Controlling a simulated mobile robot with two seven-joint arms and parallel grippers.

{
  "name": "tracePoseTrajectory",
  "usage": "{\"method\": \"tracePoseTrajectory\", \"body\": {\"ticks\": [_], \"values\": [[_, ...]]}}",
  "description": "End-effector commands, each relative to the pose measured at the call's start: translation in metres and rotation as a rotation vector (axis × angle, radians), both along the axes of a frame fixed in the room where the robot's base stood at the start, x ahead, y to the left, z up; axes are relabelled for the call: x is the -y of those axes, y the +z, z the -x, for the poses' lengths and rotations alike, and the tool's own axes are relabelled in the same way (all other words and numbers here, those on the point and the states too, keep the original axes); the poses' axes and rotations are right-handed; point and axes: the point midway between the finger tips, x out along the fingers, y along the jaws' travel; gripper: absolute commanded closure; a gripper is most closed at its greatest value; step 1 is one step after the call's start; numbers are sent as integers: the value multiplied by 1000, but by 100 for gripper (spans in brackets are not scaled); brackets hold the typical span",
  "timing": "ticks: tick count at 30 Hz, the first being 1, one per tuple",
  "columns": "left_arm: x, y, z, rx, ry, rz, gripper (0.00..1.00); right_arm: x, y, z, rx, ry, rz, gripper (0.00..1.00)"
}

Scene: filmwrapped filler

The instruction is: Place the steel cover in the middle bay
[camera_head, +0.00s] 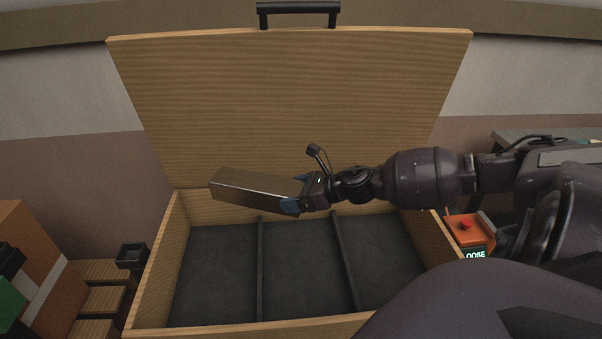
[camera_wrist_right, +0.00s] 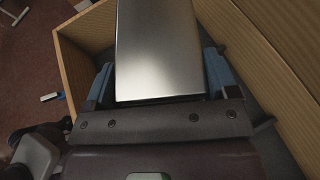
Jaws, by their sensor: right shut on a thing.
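The steel cover (camera_head: 255,190) is a long, flat-sided metal box shape. My right gripper (camera_head: 298,195) is shut on its right end and holds it above the back of the open wooden case (camera_head: 153,262), over the left and middle bays. In the right wrist view the cover (camera_wrist_right: 160,50) lies between the two blue fingers of the gripper (camera_wrist_right: 158,80). The middle bay (camera_head: 304,275) is dark-lined and empty, between two thin dividers. My left gripper is not in view.
The case's lid (camera_head: 290,105) stands open behind, with a black handle (camera_head: 298,8) on top. The left bay (camera_head: 215,275) and right bay (camera_head: 380,255) are empty. A cardboard box (camera_head: 40,260) stands at the left.

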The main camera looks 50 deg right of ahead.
Motion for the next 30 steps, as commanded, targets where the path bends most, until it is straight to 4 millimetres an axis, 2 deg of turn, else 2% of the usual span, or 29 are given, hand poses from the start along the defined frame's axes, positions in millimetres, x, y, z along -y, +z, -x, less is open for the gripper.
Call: {"method": "tracePoseTrajectory", "body": {"ticks": [1, 12, 18, 26, 30], "values": [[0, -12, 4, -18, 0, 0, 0, 8, -15, 2, -9, 16, -2, 61], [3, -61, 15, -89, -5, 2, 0, 73, -66, 20, -13, 215, -5, 61], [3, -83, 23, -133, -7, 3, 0, 104, -86, 35, -10, 318, -5, 61], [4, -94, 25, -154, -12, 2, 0, 122, -93, 45, -1, 384, -3, 61], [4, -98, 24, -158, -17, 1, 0, 123, -110, 46, -2, 389, -5, 61]]}}
